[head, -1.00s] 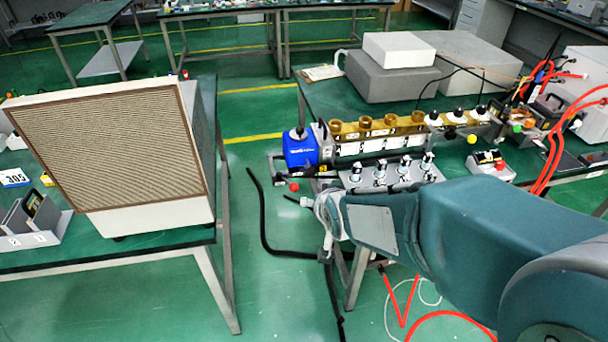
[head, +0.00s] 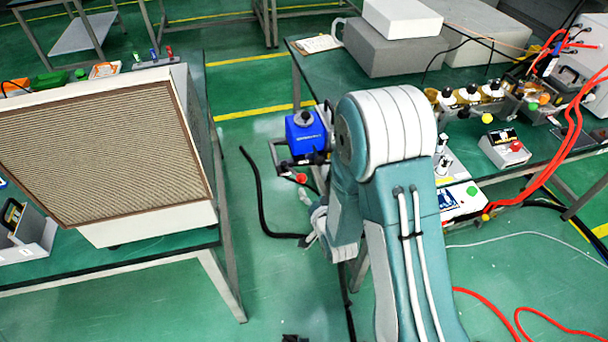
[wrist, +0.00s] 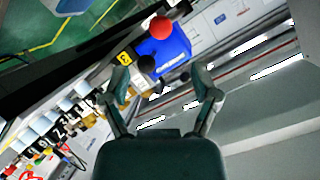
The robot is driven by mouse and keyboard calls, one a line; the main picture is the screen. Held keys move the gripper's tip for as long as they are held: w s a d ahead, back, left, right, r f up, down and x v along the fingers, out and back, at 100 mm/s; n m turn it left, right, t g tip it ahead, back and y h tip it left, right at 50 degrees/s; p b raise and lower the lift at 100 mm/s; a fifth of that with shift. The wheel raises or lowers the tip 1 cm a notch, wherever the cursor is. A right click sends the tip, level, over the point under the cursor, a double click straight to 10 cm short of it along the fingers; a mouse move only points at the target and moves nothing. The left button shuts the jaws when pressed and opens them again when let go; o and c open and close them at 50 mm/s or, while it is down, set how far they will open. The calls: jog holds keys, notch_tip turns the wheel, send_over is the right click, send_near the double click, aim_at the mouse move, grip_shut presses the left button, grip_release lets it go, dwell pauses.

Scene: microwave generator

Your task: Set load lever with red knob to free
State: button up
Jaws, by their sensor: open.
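The red knob (head: 301,178) is a small red ball at the front left of the right-hand bench, just below a blue box (head: 304,133). In the wrist view the red knob (wrist: 160,27) is beyond my fingertips, near the top edge, in front of the blue box (wrist: 172,48). My gripper (wrist: 161,75) is open and empty, its two fingers spread apart below the knob in the picture. A black knob (wrist: 146,63) shows between the fingers, nearer the left one. The lever's shaft and its position marking cannot be made out.
A large grille-fronted box (head: 105,150) stands on the left bench. Red cables (head: 570,120) hang at the right. Green floor lies between the benches.

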aim_at(303, 181)
jog(key=x, duration=0.9)
jog(key=shift+w+a+f, duration=0.1)
jog(key=shift+w+a, duration=0.1)
jog(key=shift+a, duration=0.05)
jog(key=shift+w, duration=0.25)
jog(key=shift+d, duration=0.1)
grip_shut()
